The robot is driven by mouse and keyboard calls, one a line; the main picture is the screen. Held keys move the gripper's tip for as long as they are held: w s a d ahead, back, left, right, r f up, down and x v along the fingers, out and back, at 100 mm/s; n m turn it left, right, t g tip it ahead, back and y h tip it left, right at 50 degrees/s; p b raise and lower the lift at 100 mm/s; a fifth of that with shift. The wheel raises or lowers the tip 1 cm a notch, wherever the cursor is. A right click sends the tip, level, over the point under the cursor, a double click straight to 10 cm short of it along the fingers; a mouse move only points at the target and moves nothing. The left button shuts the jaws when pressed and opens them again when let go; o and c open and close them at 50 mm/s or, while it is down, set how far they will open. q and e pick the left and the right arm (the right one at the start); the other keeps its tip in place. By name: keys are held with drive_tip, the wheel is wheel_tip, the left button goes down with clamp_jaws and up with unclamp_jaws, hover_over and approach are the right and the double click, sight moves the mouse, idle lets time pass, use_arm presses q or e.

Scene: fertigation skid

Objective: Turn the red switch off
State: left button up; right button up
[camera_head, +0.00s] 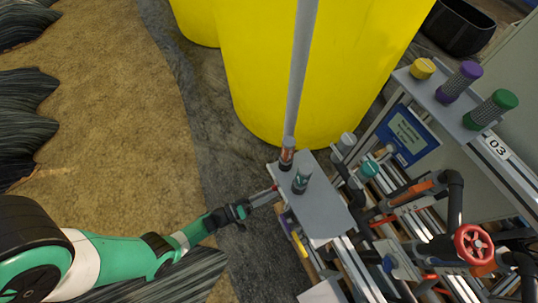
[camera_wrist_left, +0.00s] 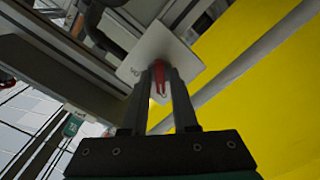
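The red switch (camera_wrist_left: 158,76) stands out from a pale plate (camera_wrist_left: 150,45) in the left wrist view. It shows between the two fingertips of my left gripper (camera_wrist_left: 161,80). The fingers are a small gap apart with the switch in that gap; whether they press on it I cannot tell. In the head view my left gripper (camera_head: 262,197) reaches in from the left to the side of the grey panel (camera_head: 320,212), with a small bit of red at its tips. My right gripper is not in view.
Two capped bottles, one red-banded (camera_head: 286,158) and one green-banded (camera_head: 301,180), stand on the panel top. A large yellow tank (camera_head: 300,75) is behind. Pipes and a red handwheel (camera_head: 474,245) are at right. Open ground (camera_head: 130,150) lies at left.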

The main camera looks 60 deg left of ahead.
use_arm(q)
drive_tip(key=shift+o, duration=1)
drive_tip(key=shift+s, duration=0.1)
drive_tip(key=s+a+p, duration=0.1)
drive_tip(key=s+p, duration=0.1)
drive_tip(key=s, duration=0.9)
drive_tip(key=shift+s+a, duration=0.15)
drive_tip(key=shift+a, duration=0.1)
drive_tip(key=shift+a, duration=0.1)
